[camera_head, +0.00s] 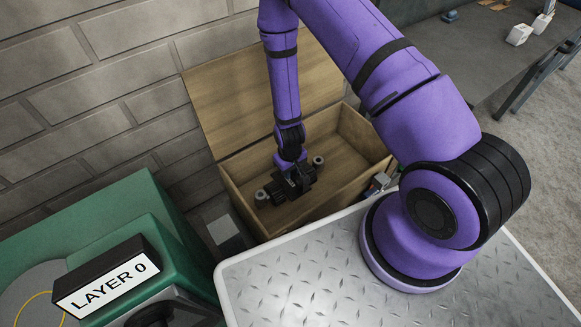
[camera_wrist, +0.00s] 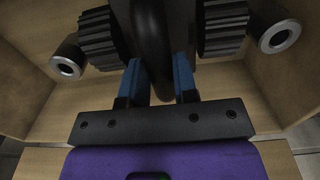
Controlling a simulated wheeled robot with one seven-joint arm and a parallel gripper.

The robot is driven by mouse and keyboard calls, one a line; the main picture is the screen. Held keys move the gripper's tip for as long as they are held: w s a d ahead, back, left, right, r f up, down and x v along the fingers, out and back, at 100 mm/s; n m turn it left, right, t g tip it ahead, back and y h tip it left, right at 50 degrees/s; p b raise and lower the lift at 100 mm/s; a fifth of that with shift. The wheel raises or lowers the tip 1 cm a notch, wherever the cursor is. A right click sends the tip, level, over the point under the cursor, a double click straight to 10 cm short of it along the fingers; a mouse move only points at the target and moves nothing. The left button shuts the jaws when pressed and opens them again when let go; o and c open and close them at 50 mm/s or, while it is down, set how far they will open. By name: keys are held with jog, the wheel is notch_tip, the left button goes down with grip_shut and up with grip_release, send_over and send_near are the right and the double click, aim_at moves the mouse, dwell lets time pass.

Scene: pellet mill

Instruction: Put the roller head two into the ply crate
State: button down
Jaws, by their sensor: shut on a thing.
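The roller head two (camera_head: 288,184) is a dark part with two ribbed black rollers and a pale metal stub at each end. My gripper (camera_wrist: 159,78) is shut on its dark middle bar, with a blue finger on each side. The ribbed rollers (camera_wrist: 222,30) show left and right of the fingers in the wrist view. The ply crate (camera_head: 345,184) is an open wooden box with its lid leaning back against the wall. The roller head is inside the crate's opening, towards the left and front. I cannot tell whether it touches the floor.
A green machine (camera_head: 165,222) with a "LAYER 0" sign (camera_head: 106,276) stands to the left. My metal tread-plate deck lies in front of the crate. A small grey and blue item (camera_head: 378,182) is at the crate's right front edge. A grey table (camera_head: 470,45) stands at upper right.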

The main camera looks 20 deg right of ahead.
aim_at(291, 181)
jog(key=shift+f, duration=2.05)
jog(key=c, duration=0.9)
grip_release()
jog(key=shift+f, duration=0.1)
